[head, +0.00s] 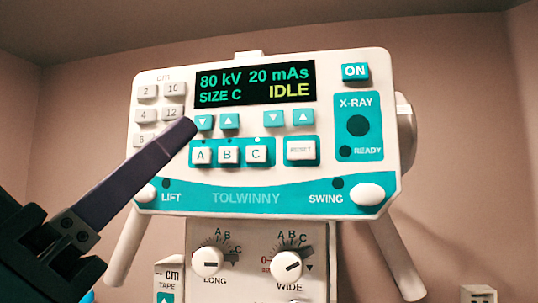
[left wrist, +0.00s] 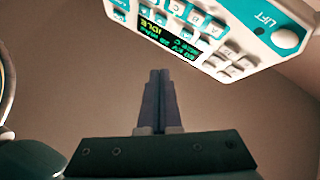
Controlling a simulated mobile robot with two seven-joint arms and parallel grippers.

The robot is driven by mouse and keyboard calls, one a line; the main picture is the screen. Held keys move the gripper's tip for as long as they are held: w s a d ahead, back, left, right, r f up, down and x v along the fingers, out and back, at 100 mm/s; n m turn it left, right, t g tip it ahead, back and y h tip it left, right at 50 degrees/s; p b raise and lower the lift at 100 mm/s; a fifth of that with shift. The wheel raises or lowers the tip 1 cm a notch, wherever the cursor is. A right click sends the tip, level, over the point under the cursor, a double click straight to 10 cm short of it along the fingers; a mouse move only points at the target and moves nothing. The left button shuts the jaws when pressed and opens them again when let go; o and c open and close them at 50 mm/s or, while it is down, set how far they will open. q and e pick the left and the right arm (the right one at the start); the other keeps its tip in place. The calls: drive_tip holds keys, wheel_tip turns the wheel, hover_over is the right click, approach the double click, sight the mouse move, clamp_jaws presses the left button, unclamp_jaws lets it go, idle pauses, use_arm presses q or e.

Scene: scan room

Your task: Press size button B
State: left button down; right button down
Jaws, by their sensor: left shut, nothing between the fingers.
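The size button B (head: 228,155) is a white key between size button A (head: 200,157) and size button C (head: 256,154) on a teal strip of the console. The display (head: 255,82) reads 80 kV, 20 mAs, SIZE C, IDLE. My left gripper (head: 187,127) is shut and empty. In the head view its tip appears up and left of the A, B, C row, over the edge of the keypad; I cannot tell its distance from the panel. My right gripper is out of view.
The white console (head: 390,75) also carries a cm keypad (head: 147,92), teal arrow buttons (head: 228,121), a RESET button (head: 301,149), an ON button (head: 355,72) and an X-RAY button (head: 358,125). LONG (head: 207,262) and WIDE (head: 287,265) knobs sit below. White handles angle down on both sides.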

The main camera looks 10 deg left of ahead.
sight(229, 155)
use_arm(q)
drive_tip(key=shift+w+d+b, duration=0.15)
drive_tip(key=shift+w+b, duration=0.8)
drive_tip(key=shift+w, duration=3.2)
drive_tip(key=shift+w, duration=0.1)
drive_tip(key=shift+w, duration=0.35)
drive_tip(key=shift+w+b, duration=0.35)
drive_tip(key=shift+b, duration=0.05)
drive_tip(key=shift+s+p, duration=0.35)
drive_tip(key=shift+s, duration=0.45)
